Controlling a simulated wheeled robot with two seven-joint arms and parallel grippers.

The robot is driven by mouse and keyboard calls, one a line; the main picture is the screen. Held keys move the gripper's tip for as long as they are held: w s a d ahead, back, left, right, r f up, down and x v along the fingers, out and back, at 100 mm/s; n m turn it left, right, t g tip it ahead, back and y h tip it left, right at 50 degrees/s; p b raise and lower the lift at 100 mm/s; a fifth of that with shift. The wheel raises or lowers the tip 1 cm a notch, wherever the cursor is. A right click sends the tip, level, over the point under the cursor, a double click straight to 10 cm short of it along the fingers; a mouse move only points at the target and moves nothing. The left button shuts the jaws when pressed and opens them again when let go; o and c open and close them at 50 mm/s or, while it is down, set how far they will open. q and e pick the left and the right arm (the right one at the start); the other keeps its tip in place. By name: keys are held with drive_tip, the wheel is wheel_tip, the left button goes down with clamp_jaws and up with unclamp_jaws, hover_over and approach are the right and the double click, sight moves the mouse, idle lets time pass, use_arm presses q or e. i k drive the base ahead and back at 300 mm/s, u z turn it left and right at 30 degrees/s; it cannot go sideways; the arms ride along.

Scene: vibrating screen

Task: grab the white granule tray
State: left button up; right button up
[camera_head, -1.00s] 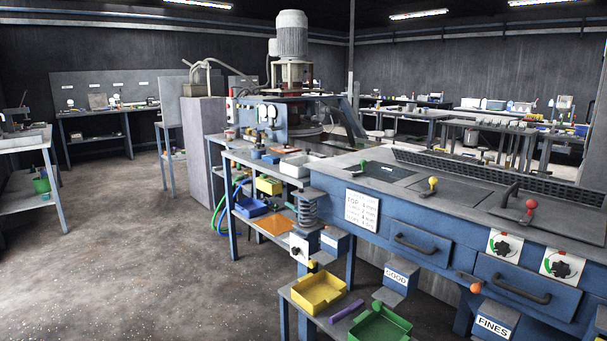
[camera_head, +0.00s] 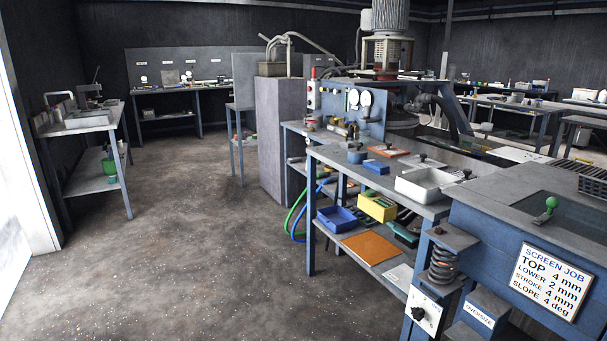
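A white rectangular tray (camera_head: 428,188) stands upright on the top of the blue-legged bench, just left of the screening machine. It looks like the white granule tray; I cannot make out its contents. A small dark knob shows close to its back edge. Neither of my grippers is in view.
The bench top (camera_head: 350,171) also holds a blue box (camera_head: 376,167) and an orange plate (camera_head: 389,151). The screening machine (camera_head: 480,225) with a spring blocks the right. Open floor (camera_head: 190,240) lies left.

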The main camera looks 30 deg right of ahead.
sight(425, 187)
drive_tip(key=z, duration=0.2)
drive_tip(key=i, duration=1.95)
drive_tip(key=z, duration=0.9)
